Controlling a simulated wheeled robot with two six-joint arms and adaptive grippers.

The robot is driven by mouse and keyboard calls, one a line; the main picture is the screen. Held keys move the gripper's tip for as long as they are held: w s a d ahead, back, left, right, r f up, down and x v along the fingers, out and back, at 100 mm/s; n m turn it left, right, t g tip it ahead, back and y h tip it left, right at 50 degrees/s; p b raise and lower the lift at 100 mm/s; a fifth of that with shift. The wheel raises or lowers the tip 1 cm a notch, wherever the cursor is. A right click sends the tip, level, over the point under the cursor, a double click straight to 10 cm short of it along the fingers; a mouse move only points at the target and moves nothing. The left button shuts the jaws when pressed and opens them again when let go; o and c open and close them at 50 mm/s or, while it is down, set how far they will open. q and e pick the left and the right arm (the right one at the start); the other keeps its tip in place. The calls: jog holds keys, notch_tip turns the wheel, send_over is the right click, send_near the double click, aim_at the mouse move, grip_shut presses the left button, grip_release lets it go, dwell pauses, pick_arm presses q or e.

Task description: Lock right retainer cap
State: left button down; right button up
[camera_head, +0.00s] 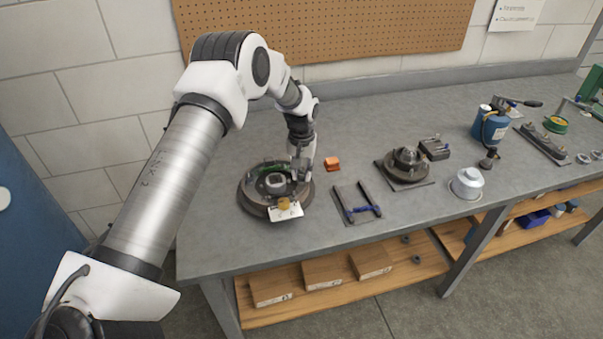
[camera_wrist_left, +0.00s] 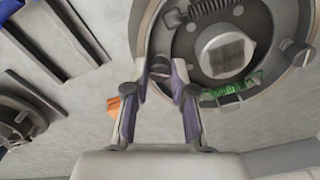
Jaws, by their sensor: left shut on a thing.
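A round brake assembly (camera_head: 250,204) with a dark rim lies flat on the grey bench. It has a pale square-faced hub (camera_wrist_left: 225,52), a dark coil spring (camera_wrist_left: 207,8) and a green spring (camera_wrist_left: 232,88). My left gripper (camera_head: 299,176) points down at the right side of the assembly. In the wrist view its two fingers (camera_wrist_left: 160,76) are closed around a small dark round cap (camera_wrist_left: 160,67) at the plate's edge. The fingers hide part of the cap, and I cannot tell its turn or seating. My right gripper is not in view.
An orange block (camera_head: 332,163) lies just right of the assembly. Farther right are a tray with a blue-handled tool (camera_head: 362,210), a dark hub (camera_head: 406,165), a silver canister (camera_head: 467,183) and a blue bottle (camera_head: 490,128). A white card (camera_head: 286,211) lies at the assembly's front.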

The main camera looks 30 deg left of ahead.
aim_at(303, 175)
pick_arm(q)
jog(key=m, duration=0.2)
jog(key=m+b, duration=0.1)
jog(key=m, duration=0.2)
jog(key=shift+f+m, duration=0.2)
jog(key=shift+m, duration=0.1)
jog(key=m, duration=0.5)
jog(key=shift+b, duration=0.35)
jog(key=shift+m, duration=0.3)
jog(key=c, duration=1)
grip_release()
jog(key=shift+d, duration=0.1)
jog(key=shift+o, duration=0.2)
jog(key=shift+w, duration=0.2)
notch_tip(303, 175, up, 12)
